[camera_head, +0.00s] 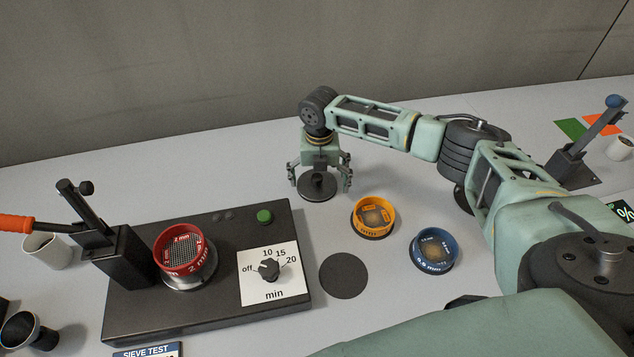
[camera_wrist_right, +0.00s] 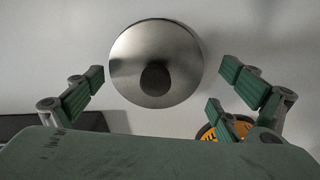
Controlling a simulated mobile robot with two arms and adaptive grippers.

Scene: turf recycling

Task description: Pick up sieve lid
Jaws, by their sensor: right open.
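The sieve lid (camera_wrist_right: 150,45) is a round, shiny metal disc with a dark knob at its middle. It lies on the pale table and shows in the head view (camera_head: 317,193) partly under the gripper, looking dark there. My right gripper (camera_head: 319,181) is open above the lid, one finger on each side of it. In the right wrist view, the gripper fingers (camera_wrist_right: 163,80) stand apart and the lid sits between and beyond them, nearer the upper edge. I see no contact between fingers and lid. My left gripper is not in view.
A yellow sieve (camera_head: 372,213) and a blue sieve (camera_head: 435,250) stand right of the lid. A dark disc (camera_head: 343,275) lies in front. The black shaker base (camera_head: 200,325) carries a red sieve (camera_head: 182,246), a dial and a green button. A lever device stands at the right.

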